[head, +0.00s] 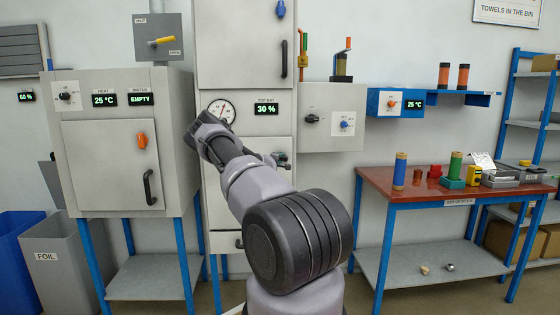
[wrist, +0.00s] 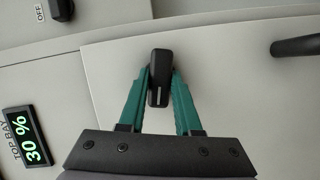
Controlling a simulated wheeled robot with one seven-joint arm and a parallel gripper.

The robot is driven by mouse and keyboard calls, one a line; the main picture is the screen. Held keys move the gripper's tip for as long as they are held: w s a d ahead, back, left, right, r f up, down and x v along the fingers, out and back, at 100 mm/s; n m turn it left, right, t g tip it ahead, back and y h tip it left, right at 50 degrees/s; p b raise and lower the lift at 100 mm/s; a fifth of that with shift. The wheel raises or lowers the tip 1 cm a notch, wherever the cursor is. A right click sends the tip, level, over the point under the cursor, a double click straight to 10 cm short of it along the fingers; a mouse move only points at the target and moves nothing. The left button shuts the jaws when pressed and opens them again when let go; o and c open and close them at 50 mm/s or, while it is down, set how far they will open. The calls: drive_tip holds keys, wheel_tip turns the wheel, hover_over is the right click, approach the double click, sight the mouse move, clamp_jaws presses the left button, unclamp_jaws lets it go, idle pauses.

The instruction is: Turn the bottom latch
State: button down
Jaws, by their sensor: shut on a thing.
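The bottom latch (wrist: 158,62) is a small black bar with a short white line on it, at the edge of the lower pale grey door (wrist: 225,95). In the wrist view its long side runs nearly up and down. The green fingers of my gripper (wrist: 160,84) lie on either side of the latch, shut on it. In the head view my gripper (head: 272,160) is at the upper right of the lower door (head: 268,148), below the TOP BAY display. My arm covers much of this door, and the latch is hard to make out there.
The TOP BAY display (head: 266,108) reads 30 %. A black OFF knob (wrist: 61,9) is near the latch on the neighbouring cabinet. The lower door's black handle (wrist: 296,46) is to the right in the wrist view. A red-topped table (head: 430,188) stands at the right.

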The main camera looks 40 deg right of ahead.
drive_tip(key=shift+s+d+r+m+t+y, duration=0.1)
drive_tip(key=shift+m+t+y, duration=0.15)
drive_tip(key=shift+m+y, duration=1.2)
drive_tip(key=shift+s+d+r+m+t+y, duration=0.1)
drive_tip(key=shift+m+t+y, duration=0.4)
drive_tip(key=shift+m, duration=1.7)
drive_tip(key=shift+r+m+t+y, duration=0.1)
drive_tip(key=shift+m+y, duration=1.15)
drive_tip(key=shift+m, duration=0.6)
drive_tip(key=shift+f, duration=0.1)
drive_tip(key=c, duration=0.6)
unclamp_jaws()
drive_tip(key=v, duration=1)
drive_tip(key=shift+s+a+r, duration=0.15)
drive_tip(key=shift+s+r, duration=0.1)
drive_tip(key=shift+s, duration=0.05)
